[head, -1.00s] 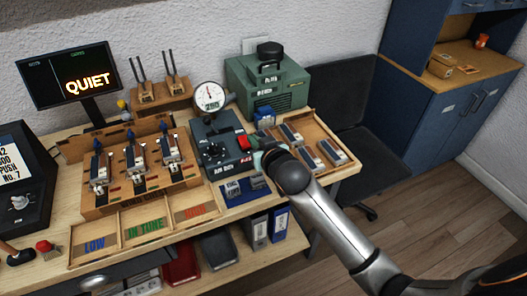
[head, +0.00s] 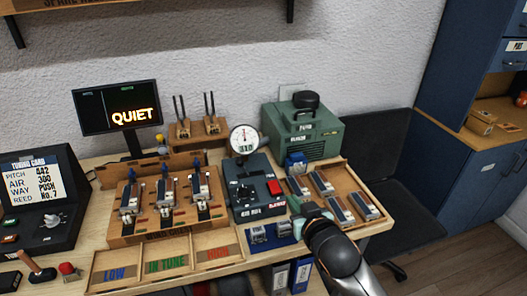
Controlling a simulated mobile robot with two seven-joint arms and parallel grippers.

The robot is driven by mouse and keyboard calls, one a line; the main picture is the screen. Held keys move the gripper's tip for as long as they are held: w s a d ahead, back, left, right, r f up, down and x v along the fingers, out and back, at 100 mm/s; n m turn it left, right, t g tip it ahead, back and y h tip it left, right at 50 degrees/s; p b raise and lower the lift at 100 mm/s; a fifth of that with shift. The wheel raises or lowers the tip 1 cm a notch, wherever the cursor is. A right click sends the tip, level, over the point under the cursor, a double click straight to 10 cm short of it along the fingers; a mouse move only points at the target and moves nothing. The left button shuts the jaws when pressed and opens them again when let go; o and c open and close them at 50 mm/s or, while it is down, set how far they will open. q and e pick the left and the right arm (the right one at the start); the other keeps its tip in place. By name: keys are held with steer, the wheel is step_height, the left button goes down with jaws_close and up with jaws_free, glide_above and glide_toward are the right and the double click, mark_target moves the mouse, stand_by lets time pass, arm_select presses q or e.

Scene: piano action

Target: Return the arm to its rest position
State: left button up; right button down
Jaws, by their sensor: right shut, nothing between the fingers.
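My right arm (head: 335,250) comes in from the lower right. Its gripper (head: 308,208) is shut and empty, with greenish fingertips. It is over the front left part of the wooden tray of reed blocks, just right of the dark blue air box (head: 245,200). The red switch (head: 275,187) on that box is clear of the fingers, a little up and left of them. A round dial gauge (head: 244,140) stands at the back of the box. My left gripper is not in view.
The wooden reed tray (head: 379,194) lies right of the air box. A green machine (head: 305,135) stands behind it. A wooden stand with several reed units (head: 165,200) and a sorting tray (head: 165,262) are left. A dark chair (head: 385,190) stands right; floor beyond is open.

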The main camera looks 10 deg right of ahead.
steer(key=s+a+f+n+g+y, duration=0.1)
steer(key=s+f+g, duration=0.3)
steer(key=s+f, duration=1.9)
steer(key=shift+a+f+n+g+y, duration=0.3)
steer(key=shift+a+f+y, duration=0.2)
steer(key=shift+a+f, duration=0.15)
